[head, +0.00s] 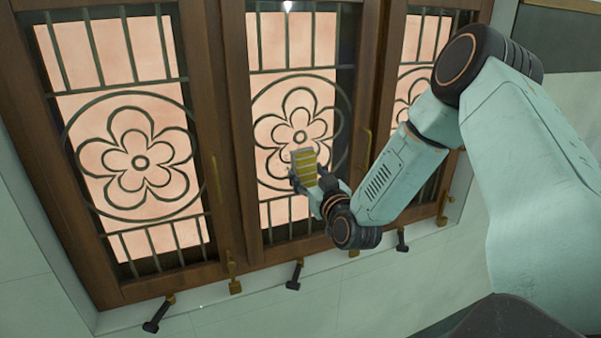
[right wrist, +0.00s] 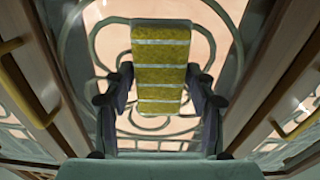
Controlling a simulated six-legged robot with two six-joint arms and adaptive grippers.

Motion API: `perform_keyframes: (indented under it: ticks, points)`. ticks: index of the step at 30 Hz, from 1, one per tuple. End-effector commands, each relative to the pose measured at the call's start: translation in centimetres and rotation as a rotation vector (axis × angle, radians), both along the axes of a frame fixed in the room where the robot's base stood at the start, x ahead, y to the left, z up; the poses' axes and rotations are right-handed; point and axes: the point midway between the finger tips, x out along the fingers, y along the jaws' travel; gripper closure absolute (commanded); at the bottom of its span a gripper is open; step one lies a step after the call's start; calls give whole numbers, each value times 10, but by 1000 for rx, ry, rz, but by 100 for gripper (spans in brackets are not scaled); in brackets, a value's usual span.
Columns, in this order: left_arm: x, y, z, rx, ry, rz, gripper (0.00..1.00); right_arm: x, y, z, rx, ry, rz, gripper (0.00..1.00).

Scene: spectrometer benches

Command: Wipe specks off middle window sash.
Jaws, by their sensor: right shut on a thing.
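The middle window sash (head: 237,120) has a brown wooden frame and a pane with dark flower-shaped grillework. My right gripper (head: 305,180) is in front of the lower half of this pane. It is shut on a yellow sponge (head: 304,163) with pale stripes. In the right wrist view the sponge (right wrist: 161,60) sits between the two fingers, with the flower grille behind it. I cannot tell whether the sponge touches the glass. My left gripper is not in view.
A left sash (head: 30,140) and a right sash (head: 388,70) with like grilles flank the middle one. Brass handles (head: 217,185) stand out from the frames. Several dark-handled latches (head: 294,275) stick out along the sill. The wall below is clear.

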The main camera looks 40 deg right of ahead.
Motion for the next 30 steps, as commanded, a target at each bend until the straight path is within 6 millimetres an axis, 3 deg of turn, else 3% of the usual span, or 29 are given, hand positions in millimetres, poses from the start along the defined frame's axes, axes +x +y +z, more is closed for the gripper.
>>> perform_keyframes:
  ticks: [21,30]
  points:
    - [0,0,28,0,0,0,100,-6,-42,2,0,-1,-2,69]
    - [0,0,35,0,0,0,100,-7,-45,8,-3,-3,-1,69]
